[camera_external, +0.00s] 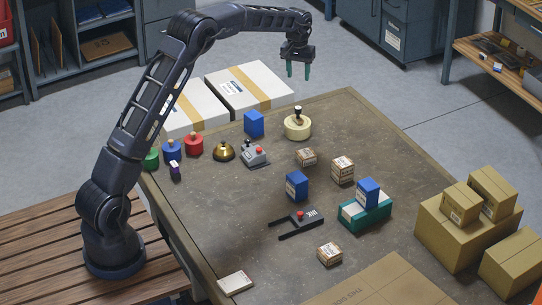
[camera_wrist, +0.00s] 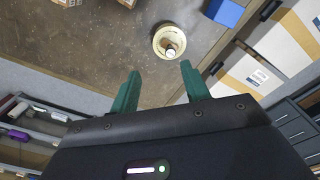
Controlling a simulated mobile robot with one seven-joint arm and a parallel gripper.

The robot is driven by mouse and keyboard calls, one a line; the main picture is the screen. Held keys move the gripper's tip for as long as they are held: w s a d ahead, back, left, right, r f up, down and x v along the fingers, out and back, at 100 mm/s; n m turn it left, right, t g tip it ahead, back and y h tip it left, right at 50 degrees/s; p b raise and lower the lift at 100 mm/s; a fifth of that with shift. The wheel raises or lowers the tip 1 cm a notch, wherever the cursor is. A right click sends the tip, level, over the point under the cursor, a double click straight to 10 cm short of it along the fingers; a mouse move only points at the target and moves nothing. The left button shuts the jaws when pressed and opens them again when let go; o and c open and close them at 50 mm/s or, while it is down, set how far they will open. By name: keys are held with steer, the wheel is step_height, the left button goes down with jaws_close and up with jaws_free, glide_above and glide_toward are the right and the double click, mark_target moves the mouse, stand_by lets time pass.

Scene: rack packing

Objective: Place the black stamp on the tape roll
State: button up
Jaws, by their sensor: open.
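A cream tape roll (camera_external: 297,131) lies flat near the far edge of the table. The black stamp (camera_external: 298,113), with a brown and dark handle, stands upright on it, around its middle. In the wrist view the tape roll (camera_wrist: 159,35) and the stamp (camera_wrist: 171,48) show ahead of my fingertips; whether the stamp sits on the rim or in the hole is hard to tell. My gripper (camera_external: 298,72) is open and empty, raised beyond the roll and apart from it. It shows from behind in the wrist view (camera_wrist: 160,70).
A blue box (camera_external: 254,123) stands left of the roll, with white cartons (camera_external: 249,87) behind. A teal box (camera_external: 364,212) and large cartons (camera_external: 466,230) are at right.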

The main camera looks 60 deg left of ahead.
steer(key=s+d+r+m+t, duration=0.1)
steer(key=s+d+r+m, duration=0.1)
steer(key=s+d+r, duration=0.95)
steer(key=s+d+r+m+t, duration=0.1)
steer(key=s+d+r+m, duration=0.1)
steer(key=s+d+r, duration=1)
steer(key=s+d+f+m, duration=0.1)
steer(key=s+d+f, duration=0.1)
steer(key=s, duration=0.9)
steer(key=s+d+f+m+t, duration=0.1)
steer(key=s+f, duration=0.3)
steer(key=s, duration=0.7)
steer(key=s+d+f+m+t, duration=0.1)
steer(key=s+d+f+m, duration=0.1)
steer(key=s, duration=0.9)
steer(key=shift+s+d+f, duration=0.35)
steer(key=shift+d+f, duration=0.15)
steer(key=shift+d, duration=0.3)
